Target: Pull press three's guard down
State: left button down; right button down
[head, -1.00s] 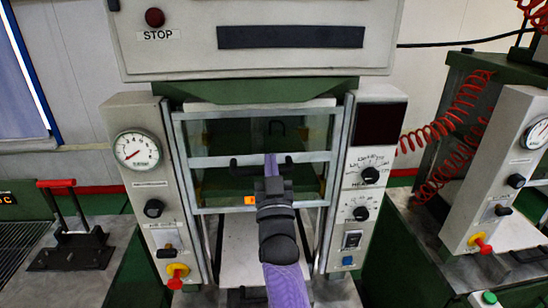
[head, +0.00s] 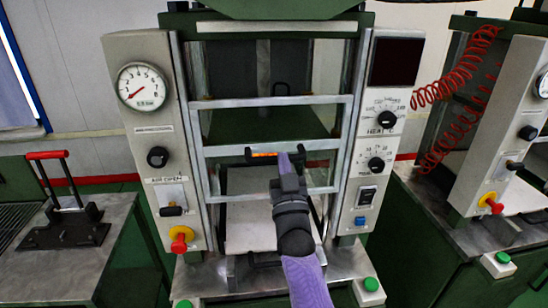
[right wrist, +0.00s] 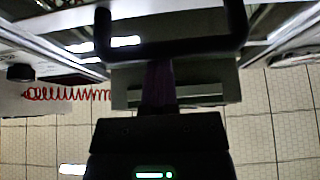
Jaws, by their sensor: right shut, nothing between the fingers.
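Press three's guard (head: 225,150) is a metal-framed clear panel between the press's two side posts. It hangs partway down, with its top bar well below the press's green upper beam and open space beneath its lower bar. A black handle (head: 318,157) crosses its front. My right gripper (head: 287,162) is shut and empty, with its fingertips at the middle of the handle. In the right wrist view the handle (right wrist: 175,50) lies across the top, just ahead of the shut gripper (right wrist: 158,95); I cannot tell whether they touch. My left gripper is not in view.
A gauge panel (head: 150,130) flanks the guard on the left and a dial panel (head: 380,140) on the right. A red-handled lever (head: 58,200) stands on the left bench. Another press (head: 505,150) with a coiled red hose (head: 455,95) stands on the right.

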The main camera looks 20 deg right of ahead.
notch_tip(320, 180, down, 15)
jog(key=b, duration=1)
jog(key=shift+d+r+b, duration=0.15)
jog(key=shift+d+b, duration=0.15)
jog(key=shift+d, duration=0.05)
